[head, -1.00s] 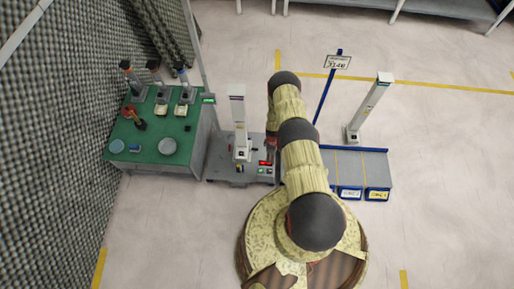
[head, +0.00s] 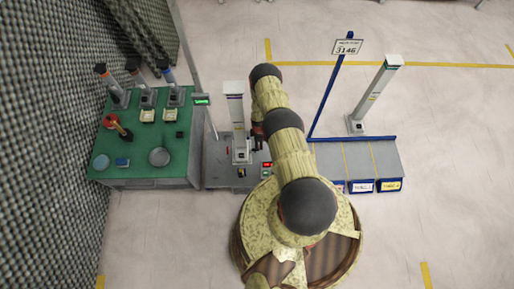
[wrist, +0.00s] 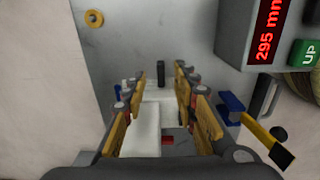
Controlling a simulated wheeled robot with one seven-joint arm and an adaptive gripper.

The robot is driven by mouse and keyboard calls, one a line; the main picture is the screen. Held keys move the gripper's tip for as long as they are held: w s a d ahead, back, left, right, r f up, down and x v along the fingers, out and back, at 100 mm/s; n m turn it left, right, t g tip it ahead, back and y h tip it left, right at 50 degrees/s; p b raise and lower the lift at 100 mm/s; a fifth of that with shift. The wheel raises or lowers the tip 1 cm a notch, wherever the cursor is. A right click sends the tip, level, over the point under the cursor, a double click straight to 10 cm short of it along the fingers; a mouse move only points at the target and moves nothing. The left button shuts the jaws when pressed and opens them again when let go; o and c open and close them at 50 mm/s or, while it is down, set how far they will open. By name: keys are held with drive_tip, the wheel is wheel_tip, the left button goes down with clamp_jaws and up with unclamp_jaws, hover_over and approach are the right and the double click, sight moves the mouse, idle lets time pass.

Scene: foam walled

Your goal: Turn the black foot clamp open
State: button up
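A white column (head: 236,115) stands on a grey base plate (head: 218,178) left of my arm in the head view. A small black part (head: 242,173) sits at its foot. In the wrist view a short upright black piece (wrist: 160,72) stands beyond the fingertips, behind white blocks; it looks like the foot clamp, but I cannot be sure. My gripper (wrist: 155,85) is open, with its yellow-padded fingers apart and white parts visible between them. In the head view my gripper (head: 257,141) is small and dark, close to the column's right side. No contact with the black piece shows.
A display reading 295 mm (wrist: 268,30) with a green UP button (wrist: 305,53) is at upper right. A green-topped bench (head: 140,165) stands left; a grey bench (head: 350,165) right.

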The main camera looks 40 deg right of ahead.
sight(254, 151)
wheel_tip(254, 151, down, 6)
drive_tip(key=shift+f+b, duration=0.25)
drive_tip(key=shift+b, duration=1)
drive_tip(key=shift+c, duration=1)
drive_tip(key=shift+s, duration=0.1)
clamp_jaws()
